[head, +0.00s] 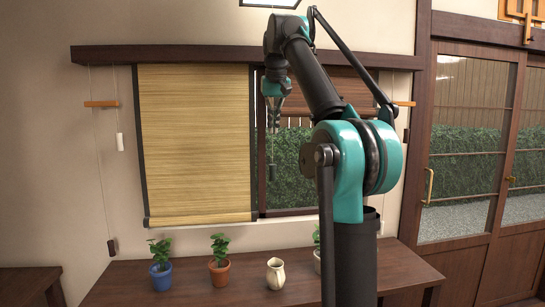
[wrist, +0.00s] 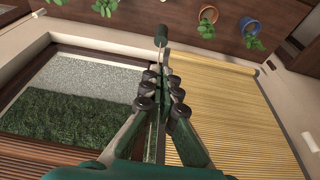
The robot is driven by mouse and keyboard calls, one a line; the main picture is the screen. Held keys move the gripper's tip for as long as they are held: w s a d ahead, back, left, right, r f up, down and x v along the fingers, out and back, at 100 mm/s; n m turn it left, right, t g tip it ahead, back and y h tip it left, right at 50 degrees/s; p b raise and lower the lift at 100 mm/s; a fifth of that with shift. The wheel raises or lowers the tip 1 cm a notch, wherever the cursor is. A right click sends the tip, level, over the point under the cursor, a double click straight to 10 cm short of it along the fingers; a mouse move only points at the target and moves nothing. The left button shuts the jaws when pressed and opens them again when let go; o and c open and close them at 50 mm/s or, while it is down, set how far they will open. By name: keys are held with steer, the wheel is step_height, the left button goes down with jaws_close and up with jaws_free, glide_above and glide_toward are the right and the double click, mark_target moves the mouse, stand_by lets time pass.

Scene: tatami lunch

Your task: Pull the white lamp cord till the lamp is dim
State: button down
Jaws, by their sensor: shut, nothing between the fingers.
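My gripper (head: 273,122) points down in front of the window, right of the blind. Its fingers look shut in the wrist view (wrist: 163,82). A thin pale cord (wrist: 161,56) ends in a dark cylindrical pull (wrist: 160,36), which hangs just beyond the fingertips. This pull (head: 271,172) also hangs below my gripper in the head view. I cannot tell whether this is the lamp cord. A white cord knob (head: 120,141) hangs at the left wall, well away from my gripper. Part of a bright lamp-like panel (head: 270,3) shows at the top edge; its brightness is hard to judge.
A woven blind (head: 195,140) covers the window's left half. Below stands a dark wooden counter (head: 200,290) with a blue pot (head: 161,275), a terracotta pot (head: 219,272) and a cream vase (head: 275,273). A dark knob (head: 112,246) hangs low left. Sliding doors (head: 470,150) stand at right.

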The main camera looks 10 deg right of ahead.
glide_toward(273, 165)
steer(key=w+f, duration=0.2)
steer(key=f, duration=0.1)
steer(key=w+f, duration=0.1)
steer(key=f, duration=0.1)
steer(key=shift+w, duration=0.15)
steer(key=shift+f, duration=0.65)
steer(key=shift+f, duration=2.05)
steer(key=w+v, duration=0.1)
steer(key=v, duration=1.3)
steer(key=shift+w+r, duration=0.15)
